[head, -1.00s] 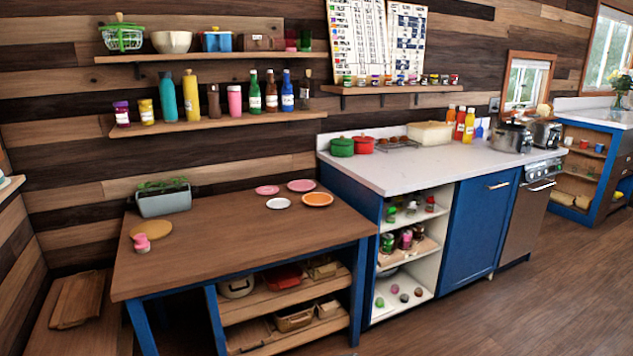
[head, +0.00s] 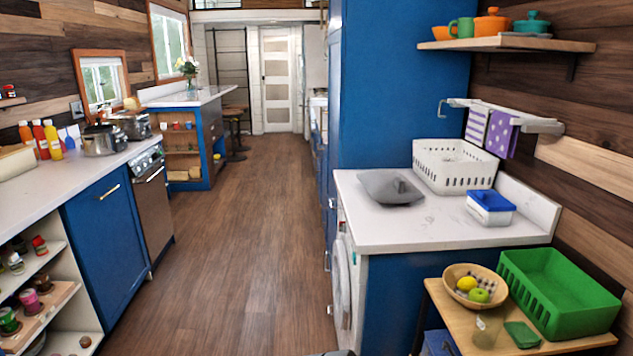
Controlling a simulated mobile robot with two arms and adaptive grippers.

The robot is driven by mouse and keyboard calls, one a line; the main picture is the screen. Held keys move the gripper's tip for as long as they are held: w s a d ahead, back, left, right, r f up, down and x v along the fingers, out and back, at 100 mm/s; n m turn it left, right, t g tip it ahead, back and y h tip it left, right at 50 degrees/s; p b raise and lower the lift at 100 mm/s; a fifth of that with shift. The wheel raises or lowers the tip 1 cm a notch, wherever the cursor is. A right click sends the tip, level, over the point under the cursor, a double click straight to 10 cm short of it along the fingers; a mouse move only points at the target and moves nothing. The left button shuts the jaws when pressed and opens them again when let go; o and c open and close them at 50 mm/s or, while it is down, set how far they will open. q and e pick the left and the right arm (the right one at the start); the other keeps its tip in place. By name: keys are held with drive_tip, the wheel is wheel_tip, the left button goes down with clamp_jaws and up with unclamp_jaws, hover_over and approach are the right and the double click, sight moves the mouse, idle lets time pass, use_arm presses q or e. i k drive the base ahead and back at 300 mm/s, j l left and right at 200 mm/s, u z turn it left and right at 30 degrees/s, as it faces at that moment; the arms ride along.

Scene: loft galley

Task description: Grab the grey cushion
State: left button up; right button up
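A flat, dark grey, roughly square thing with a dented middle, which looks like the grey cushion (head: 385,186), lies on the white counter (head: 400,232) at the right in the head view.
The white basket (head: 455,172) and a blue-lidded box (head: 491,207) stand beside the cushion. A small wooden table (head: 455,322) in front holds a fruit bowl (head: 474,285), a glass and a green crate (head: 560,305). The wooden floor (head: 245,260) between the counters is clear.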

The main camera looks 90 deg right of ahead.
sight(385, 186)
drive_tip(key=z, duration=3.25)
